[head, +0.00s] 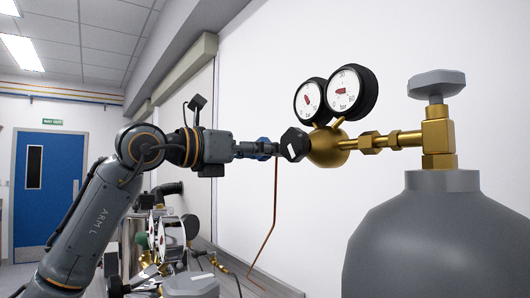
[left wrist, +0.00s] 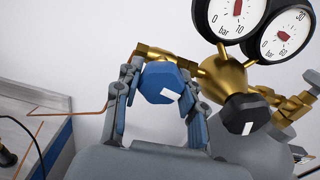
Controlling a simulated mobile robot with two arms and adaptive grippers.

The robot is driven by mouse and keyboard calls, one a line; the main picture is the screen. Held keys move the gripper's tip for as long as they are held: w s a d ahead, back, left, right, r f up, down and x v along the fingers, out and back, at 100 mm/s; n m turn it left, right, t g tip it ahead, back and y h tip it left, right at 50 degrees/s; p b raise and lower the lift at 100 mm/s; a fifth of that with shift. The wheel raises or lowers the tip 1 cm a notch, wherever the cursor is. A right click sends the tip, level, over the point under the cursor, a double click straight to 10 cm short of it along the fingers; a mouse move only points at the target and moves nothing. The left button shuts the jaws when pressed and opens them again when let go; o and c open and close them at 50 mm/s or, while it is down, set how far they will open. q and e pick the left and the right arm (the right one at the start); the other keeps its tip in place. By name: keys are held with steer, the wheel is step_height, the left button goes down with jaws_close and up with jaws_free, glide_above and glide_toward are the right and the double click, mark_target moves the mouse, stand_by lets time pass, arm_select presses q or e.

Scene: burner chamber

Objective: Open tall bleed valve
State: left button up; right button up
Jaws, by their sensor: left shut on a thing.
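A blue valve knob (left wrist: 163,82) with a white mark sits on the brass outlet pipe of the regulator (left wrist: 222,78). I take it as the bleed valve of the tall cylinder. My left gripper (left wrist: 160,92) has its two fingers on either side of this knob and is shut on it. In the head view my left gripper (head: 262,149) reaches in from the left, and the blue knob (head: 264,141) shows only partly behind its fingers. The knob's white mark is tilted in the wrist view. My right gripper is not in view.
The brass regulator (head: 326,147) carries two gauges (head: 342,91) and a black knob (head: 294,145) close right of my left gripper. The grey cylinder (head: 420,235) has a grey top handwheel (head: 436,83). A thin copper pipe (head: 274,205) hangs down. More gauges (head: 172,238) stand lower left.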

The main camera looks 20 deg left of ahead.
arm_select(q)
steer(key=shift+f, duration=0.1)
steer(key=o, duration=1.2)
steer(key=v, duration=1.2)
